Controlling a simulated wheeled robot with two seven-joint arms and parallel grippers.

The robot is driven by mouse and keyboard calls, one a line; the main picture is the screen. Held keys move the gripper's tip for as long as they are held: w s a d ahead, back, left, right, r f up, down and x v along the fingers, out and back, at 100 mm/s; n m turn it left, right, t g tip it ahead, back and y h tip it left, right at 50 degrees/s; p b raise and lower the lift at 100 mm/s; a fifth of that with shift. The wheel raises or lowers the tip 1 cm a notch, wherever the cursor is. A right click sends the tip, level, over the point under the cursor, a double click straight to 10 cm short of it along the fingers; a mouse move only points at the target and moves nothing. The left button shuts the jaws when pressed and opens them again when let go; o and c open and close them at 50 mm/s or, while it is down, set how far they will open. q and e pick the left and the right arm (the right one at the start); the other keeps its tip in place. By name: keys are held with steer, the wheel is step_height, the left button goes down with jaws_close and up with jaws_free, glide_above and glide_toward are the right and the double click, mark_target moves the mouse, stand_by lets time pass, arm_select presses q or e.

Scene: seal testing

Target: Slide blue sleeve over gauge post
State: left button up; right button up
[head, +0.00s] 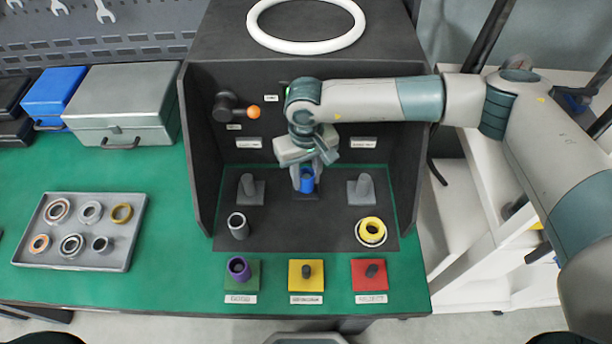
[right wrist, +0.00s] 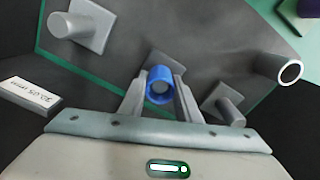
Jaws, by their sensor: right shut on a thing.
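The blue sleeve (head: 307,182) is upright between the fingers of my right gripper (head: 306,170), at the middle gauge post position. In the right wrist view the blue sleeve (right wrist: 160,72) sits between both fingertips (right wrist: 160,88), and a grey round surface shows inside its bore. The middle post is mostly hidden by the sleeve and gripper; I cannot tell how far the sleeve is around it. The left gauge post (head: 249,186) and right gauge post (head: 362,187) stand bare on square bases. My left gripper is not in view.
A grey sleeve (head: 238,226) stands front left in the booth; a yellow ring (head: 371,229) lies front right. Green (head: 240,283), yellow (head: 291,281) and red (head: 355,279) pads with pegs line the front; a purple sleeve (head: 238,268) is on green. A ring tray (head: 130,255) lies left.

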steer(key=shift+s+d+f+b, duration=0.15)
steer(key=shift+s+f+b, duration=0.15)
steer(key=shift+f+b, duration=0.2)
steer(key=o, duration=1.3)
steer(key=shift+d, duration=0.3)
steer(key=shift+w, duration=0.1)
steer(key=shift+w+r, duration=0.1)
steer(key=shift+r, duration=0.4)
steer(key=shift+a+r+p, duration=0.15)
steer(key=shift+r, duration=0.9)
steer(key=shift+a+r+p, duration=0.15)
steer(key=shift+r, duration=0.85)
